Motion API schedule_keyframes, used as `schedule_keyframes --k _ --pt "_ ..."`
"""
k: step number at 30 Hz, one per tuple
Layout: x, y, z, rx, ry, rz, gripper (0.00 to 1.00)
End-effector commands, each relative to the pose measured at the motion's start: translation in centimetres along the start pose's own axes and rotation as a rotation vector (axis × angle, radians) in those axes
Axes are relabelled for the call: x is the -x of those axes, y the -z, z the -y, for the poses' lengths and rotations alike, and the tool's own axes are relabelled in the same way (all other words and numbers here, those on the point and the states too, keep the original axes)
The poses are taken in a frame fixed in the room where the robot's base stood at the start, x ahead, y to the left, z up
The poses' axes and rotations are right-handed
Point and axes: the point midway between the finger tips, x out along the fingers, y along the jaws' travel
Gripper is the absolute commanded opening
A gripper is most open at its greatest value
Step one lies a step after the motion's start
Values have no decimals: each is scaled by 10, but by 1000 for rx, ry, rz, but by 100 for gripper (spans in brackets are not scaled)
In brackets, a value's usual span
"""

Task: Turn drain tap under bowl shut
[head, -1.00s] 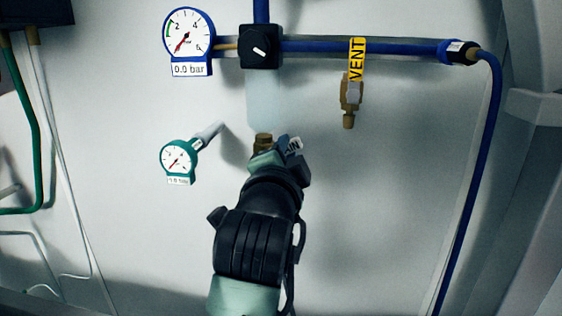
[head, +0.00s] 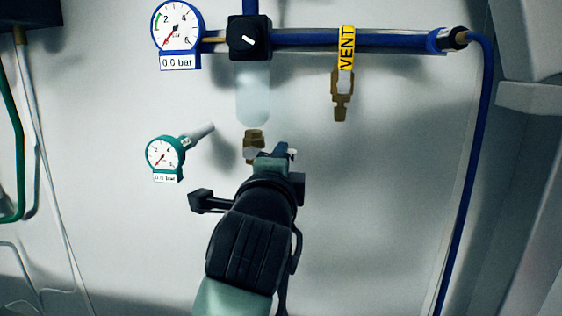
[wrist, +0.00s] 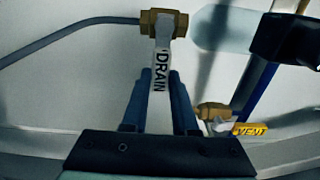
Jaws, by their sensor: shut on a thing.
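The drain tap's brass body (head: 254,143) sits directly under the clear bowl (head: 253,97) in the head view. The wrist view shows its brass body (wrist: 165,22) at the top, with the pale lever marked DRAIN (wrist: 160,75) running down from it, roughly across the line of bowl and drain tube. My gripper (wrist: 159,98) is shut on this lever, with one blue finger on each side. In the head view my gripper (head: 275,154) is at the tap's lower right, and my wrist hides most of the lever.
A vent tap (head: 341,95) with a yellow VENT handle (head: 347,47) hangs to the right from the blue pipe (head: 380,45). A blue gauge (head: 177,28) and green gauge (head: 165,155) are left. The wall right of my gripper is clear.

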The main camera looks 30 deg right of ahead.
Motion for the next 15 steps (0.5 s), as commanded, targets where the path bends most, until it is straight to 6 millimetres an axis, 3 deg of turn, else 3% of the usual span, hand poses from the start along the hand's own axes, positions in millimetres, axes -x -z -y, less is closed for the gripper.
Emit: schedule_keyframes --k 8,9,13,15 --pt "0 0 -2 -3 -4 1 0" --pt "0 0 -2 -3 -4 1 30" --pt "0 0 -1 -2 -3 0 54" --pt "0 0 -1 -2 -3 0 57"
